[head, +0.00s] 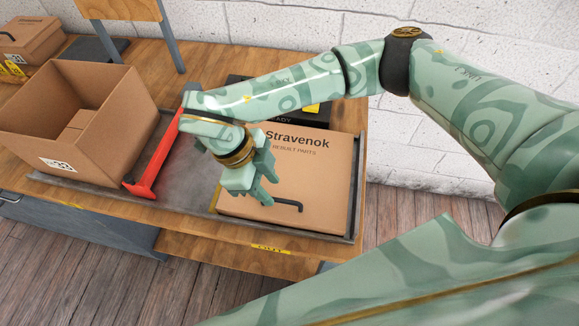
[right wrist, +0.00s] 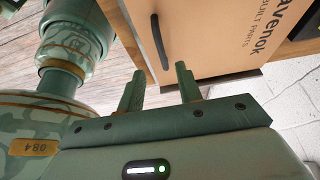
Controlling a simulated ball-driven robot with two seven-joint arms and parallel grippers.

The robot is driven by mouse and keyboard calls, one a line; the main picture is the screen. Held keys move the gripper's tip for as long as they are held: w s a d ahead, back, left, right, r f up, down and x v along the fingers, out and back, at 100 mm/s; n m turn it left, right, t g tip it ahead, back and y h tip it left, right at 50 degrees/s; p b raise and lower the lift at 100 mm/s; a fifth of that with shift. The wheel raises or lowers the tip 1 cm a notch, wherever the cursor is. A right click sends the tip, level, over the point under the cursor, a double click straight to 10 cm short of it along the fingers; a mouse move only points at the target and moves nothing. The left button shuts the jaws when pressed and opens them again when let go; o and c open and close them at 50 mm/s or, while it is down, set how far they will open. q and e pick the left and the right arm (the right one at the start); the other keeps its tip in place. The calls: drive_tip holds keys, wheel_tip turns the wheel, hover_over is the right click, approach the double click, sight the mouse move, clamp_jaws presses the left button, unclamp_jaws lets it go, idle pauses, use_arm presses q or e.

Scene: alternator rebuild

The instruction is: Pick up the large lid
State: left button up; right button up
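The large lid (head: 305,175) is a flat brown cardboard panel printed "Stravenok", with a dark bar handle (head: 290,205) near its front edge. It lies at the right end of a grey tray. My right gripper (head: 266,190) is over the lid's front left part, close to the handle and partly covering the lid. In the right wrist view, the two fingers (right wrist: 160,85) are apart with nothing between them. The lid (right wrist: 215,40) and its handle (right wrist: 159,42) show beyond the fingertips.
The grey tray (head: 185,185) sits on a wooden bench. An open cardboard box (head: 120,130) stands at its left, beside a red bar-shaped object (head: 153,165). A smaller handled box (head: 30,40) is at the far left. A dark case (head: 240,82) lies behind the lid.

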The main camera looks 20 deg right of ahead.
sight(280, 199)
drive_tip(key=x, duration=0.2)
drive_tip(key=shift+s+d+f, duration=0.1)
drive_tip(key=shift+f, duration=0.2)
drive_tip(key=x, duration=0.4)
drive_tip(key=shift+w, duration=0.3)
drive_tip(key=shift+d+f+b, duration=0.15)
drive_tip(key=shift+f+b, duration=0.15)
use_arm(q)
drive_tip(key=shift+w+f, duration=0.15)
drive_tip(key=shift+w, duration=0.4)
drive_tip(key=shift+w+f, duration=0.15)
drive_tip(key=shift+w, duration=0.35)
use_arm(e)
drive_tip(key=shift+s, duration=0.1)
clamp_jaws()
